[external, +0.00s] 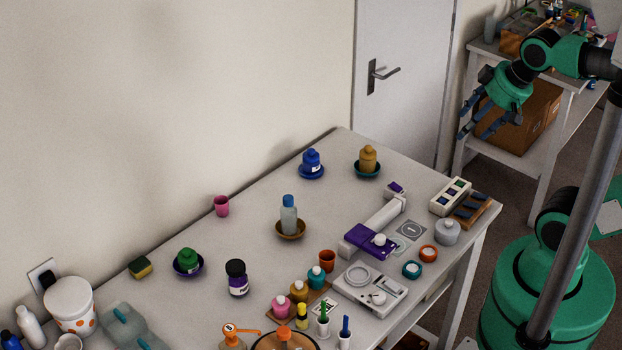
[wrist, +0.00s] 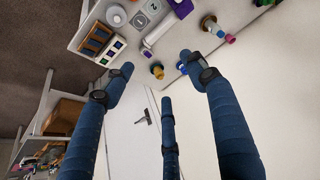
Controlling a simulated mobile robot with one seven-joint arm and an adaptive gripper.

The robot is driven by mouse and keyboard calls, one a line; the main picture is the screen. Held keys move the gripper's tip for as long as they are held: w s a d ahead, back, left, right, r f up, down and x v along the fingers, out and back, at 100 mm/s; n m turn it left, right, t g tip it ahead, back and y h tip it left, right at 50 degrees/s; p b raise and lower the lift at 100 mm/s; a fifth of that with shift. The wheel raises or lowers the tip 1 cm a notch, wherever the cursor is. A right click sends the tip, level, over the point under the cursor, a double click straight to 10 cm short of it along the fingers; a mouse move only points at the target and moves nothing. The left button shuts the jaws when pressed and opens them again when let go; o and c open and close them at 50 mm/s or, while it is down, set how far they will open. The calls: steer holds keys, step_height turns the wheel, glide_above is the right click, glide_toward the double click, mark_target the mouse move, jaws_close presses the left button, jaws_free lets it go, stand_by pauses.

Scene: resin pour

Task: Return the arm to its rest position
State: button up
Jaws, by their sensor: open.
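My gripper (external: 481,120) is raised at the right in the external view, off the far right end of the white table (external: 340,160). Its dark blue fingers are spread apart with nothing between them. In the wrist view the gripper (wrist: 165,90) shows its fingers apart, with the table's far end beyond them. My arm is bent and clear of the table. The fingers appear in front of the shelf unit and the cardboard box (external: 535,115); I cannot tell how far they are from these.
A grey door (external: 405,60) stands behind the table. Bottles in saucers, such as the blue bottle (external: 311,160) and the yellow bottle (external: 368,157), stand along the back. A scale (external: 370,290), a purple-and-white device (external: 372,241) and several small pots crowd the front. The shelf unit (external: 537,150) stands at the right.

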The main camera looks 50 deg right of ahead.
steer(key=shift+f+b, duration=2)
steer(key=shift+f, duration=0.25)
